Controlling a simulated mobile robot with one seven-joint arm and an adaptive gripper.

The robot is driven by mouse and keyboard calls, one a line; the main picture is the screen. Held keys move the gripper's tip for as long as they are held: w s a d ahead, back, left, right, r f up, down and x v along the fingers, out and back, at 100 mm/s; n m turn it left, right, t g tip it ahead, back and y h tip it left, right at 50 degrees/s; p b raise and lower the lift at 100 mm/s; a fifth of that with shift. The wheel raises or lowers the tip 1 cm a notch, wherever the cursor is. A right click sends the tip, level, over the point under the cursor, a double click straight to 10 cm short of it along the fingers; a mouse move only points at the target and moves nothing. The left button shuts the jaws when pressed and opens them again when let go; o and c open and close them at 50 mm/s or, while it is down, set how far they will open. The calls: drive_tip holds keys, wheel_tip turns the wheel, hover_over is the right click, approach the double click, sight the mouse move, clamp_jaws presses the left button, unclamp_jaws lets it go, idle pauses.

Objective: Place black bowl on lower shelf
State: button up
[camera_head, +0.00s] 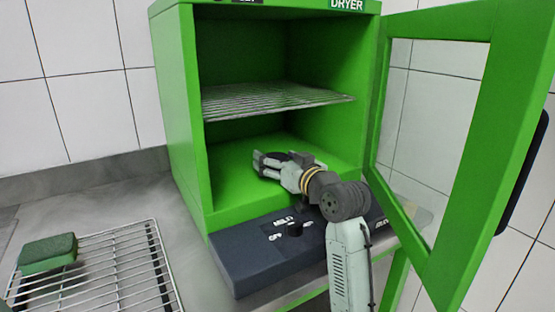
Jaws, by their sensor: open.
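The green dryer cabinet (187,110) stands with its door open to the right. My gripper (259,164) reaches into the lower compartment from the right, low over its green floor (228,184), with its fingers pointing left. It is open. A dark, rounded shape that looks like the black bowl (282,156) shows at the fingers, mostly hidden by my gripper. I cannot tell whether it rests on the floor or touches the fingers.
A wire shelf (277,100) divides the dryer above my gripper. The open green door (475,140) stands to the right of my arm. A dark control panel with a knob (294,229) lies in front. A green sponge (48,251) sits on a wire rack (110,270) at the left.

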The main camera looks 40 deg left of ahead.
drive_tip(key=shift+r, duration=0.35)
drive_tip(key=v, duration=0.3)
drive_tip(key=b+v, duration=0.1)
drive_tip(key=v, duration=0.3)
drive_tip(key=shift+s+d+r, duration=0.1)
drive_tip(key=shift+d+r, duration=0.15)
